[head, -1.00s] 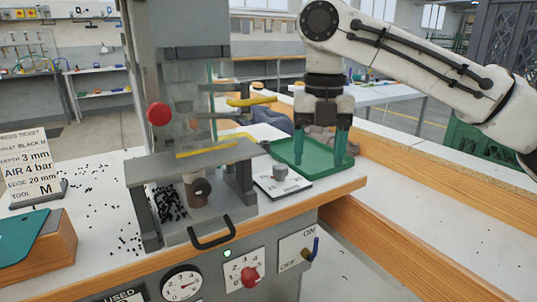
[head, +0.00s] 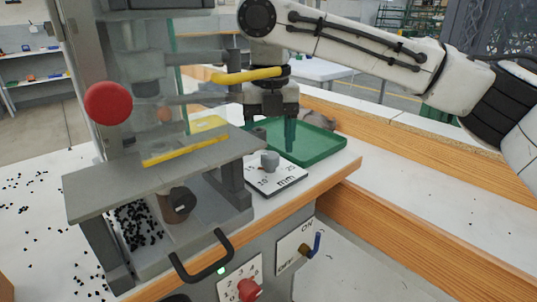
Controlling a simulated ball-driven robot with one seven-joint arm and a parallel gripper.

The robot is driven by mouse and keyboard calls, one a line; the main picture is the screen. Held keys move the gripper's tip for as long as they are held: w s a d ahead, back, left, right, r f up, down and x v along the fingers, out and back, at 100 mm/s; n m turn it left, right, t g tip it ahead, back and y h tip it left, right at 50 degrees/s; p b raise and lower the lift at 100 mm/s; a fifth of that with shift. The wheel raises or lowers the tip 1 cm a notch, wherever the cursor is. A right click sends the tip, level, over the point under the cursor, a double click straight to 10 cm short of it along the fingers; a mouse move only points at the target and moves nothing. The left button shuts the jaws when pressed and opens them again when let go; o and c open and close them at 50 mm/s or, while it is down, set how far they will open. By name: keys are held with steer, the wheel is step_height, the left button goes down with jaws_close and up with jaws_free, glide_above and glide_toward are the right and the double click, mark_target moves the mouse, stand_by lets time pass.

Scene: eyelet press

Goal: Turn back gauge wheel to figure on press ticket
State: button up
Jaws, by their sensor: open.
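The back gauge wheel is a small grey knob (head: 270,161) on a white dial plate (head: 279,183) at the right end of the press bench. The plate carries figures and "mm"; the knob's setting is too small to read. The press ticket is not in view now.
The press has a yellow lever (head: 245,76), a red button (head: 108,103) and a grey table (head: 150,175) close left of the knob. A green tray (head: 318,145) lies behind. A black handle (head: 203,258) and blue-handled switch (head: 313,246) are at the front.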

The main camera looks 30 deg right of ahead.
steer(key=shift+f+b, duration=0.3)
steer(key=shift+f, duration=0.95)
steer(key=shift+c, duration=0.4)
steer(key=c, duration=1)
steer(key=shift+r+p, duration=0.15)
steer(key=shift+p, duration=0.4)
